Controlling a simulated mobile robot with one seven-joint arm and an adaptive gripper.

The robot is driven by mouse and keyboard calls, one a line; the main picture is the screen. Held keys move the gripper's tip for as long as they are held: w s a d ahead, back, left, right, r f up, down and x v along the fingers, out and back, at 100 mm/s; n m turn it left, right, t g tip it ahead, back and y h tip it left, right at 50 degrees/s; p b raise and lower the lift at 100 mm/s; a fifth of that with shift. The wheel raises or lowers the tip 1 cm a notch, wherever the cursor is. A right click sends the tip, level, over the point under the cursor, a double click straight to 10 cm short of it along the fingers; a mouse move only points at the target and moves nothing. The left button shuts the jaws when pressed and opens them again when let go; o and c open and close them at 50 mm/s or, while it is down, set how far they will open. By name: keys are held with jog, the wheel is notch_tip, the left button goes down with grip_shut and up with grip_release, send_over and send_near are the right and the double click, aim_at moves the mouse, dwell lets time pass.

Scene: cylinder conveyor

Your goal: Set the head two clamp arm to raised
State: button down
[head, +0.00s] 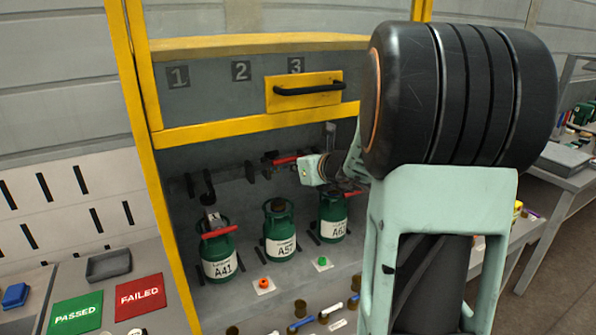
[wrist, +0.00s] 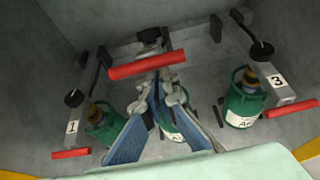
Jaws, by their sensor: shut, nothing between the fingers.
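The head two clamp arm shows its red handle (head: 285,160) high up, level with the rail and well above the middle green cylinder (head: 279,229); the arm looks raised. In the wrist view the same red handle (wrist: 147,65) crosses the upper middle. My gripper (wrist: 158,82) is shut and empty, its tips just below that handle in the picture; I cannot tell whether they touch it. The blue-grey fingers partly hide the middle cylinder (wrist: 173,127). In the head view my wrist is right of the handle and the fingertips do not show clearly.
The head one red handle (head: 220,232) is down at the left cylinder (head: 219,252). The head three arm (wrist: 276,84) is low over the right cylinder (wrist: 243,103).

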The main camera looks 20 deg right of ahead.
jog(key=shift+w+r+p, duration=0.35)
jog(key=shift+r, duration=0.45)
jog(key=shift+f, duration=0.15)
jog(key=f+b+v, duration=0.1)
jog(key=b+v, duration=0.1)
jog(key=v, duration=0.7)
jog(key=shift+s, duration=0.45)
